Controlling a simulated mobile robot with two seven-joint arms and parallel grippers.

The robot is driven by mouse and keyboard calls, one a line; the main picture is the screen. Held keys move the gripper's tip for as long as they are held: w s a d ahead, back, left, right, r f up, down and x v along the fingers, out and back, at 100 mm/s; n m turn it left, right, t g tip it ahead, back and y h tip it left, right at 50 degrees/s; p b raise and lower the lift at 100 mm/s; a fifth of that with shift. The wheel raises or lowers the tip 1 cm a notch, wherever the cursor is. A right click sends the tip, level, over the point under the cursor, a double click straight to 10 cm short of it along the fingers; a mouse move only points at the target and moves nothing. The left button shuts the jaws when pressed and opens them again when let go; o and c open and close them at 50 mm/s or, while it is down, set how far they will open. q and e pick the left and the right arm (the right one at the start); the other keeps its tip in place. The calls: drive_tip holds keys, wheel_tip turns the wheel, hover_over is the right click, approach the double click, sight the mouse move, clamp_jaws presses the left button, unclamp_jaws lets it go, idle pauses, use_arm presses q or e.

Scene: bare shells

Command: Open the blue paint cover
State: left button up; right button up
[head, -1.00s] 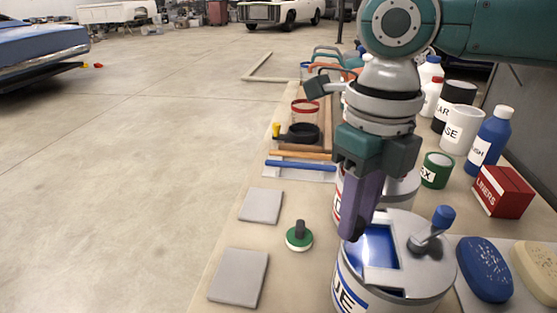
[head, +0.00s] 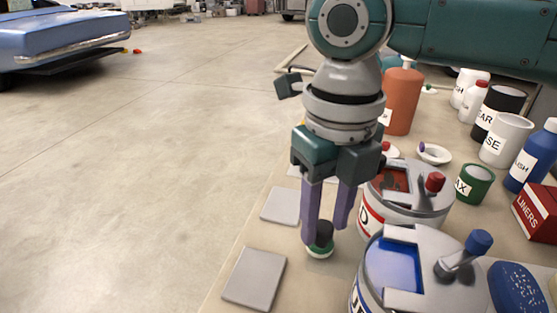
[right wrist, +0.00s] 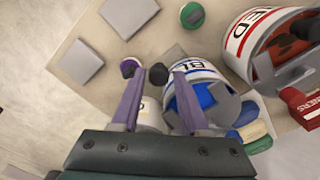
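The blue paint can (head: 367,292) stands at the front of the table. A rectangular opening in its grey lid (head: 430,255) shows blue paint (head: 393,268). A blue-knobbed handle (head: 479,242) stands tilted on the lid. My right gripper (head: 323,232) points down to the left of the can, fingers apart, not touching the handle. A green disc with a dark knob (head: 320,251) lies in line with its fingertips. In the right wrist view, the blue can (right wrist: 198,72) is partly behind one finger of the gripper (right wrist: 155,85). A dark round thing shows near the fingertips; I cannot tell what it is.
The red paint can (head: 405,217) stands just behind the blue one. Grey squares (head: 254,278) lie at the left edge. A blue sponge (head: 515,290), red box (head: 540,212), green can (head: 474,184) and several bottles crowd the right side.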

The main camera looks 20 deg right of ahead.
sight(324, 227)
drive_tip(key=shift+o, duration=1.2)
drive_tip(key=shift+r, duration=0.1)
wheel_tip(324, 227, up, 10)
drive_tip(key=p, duration=0.1)
drive_tip(key=shift+a, duration=0.1)
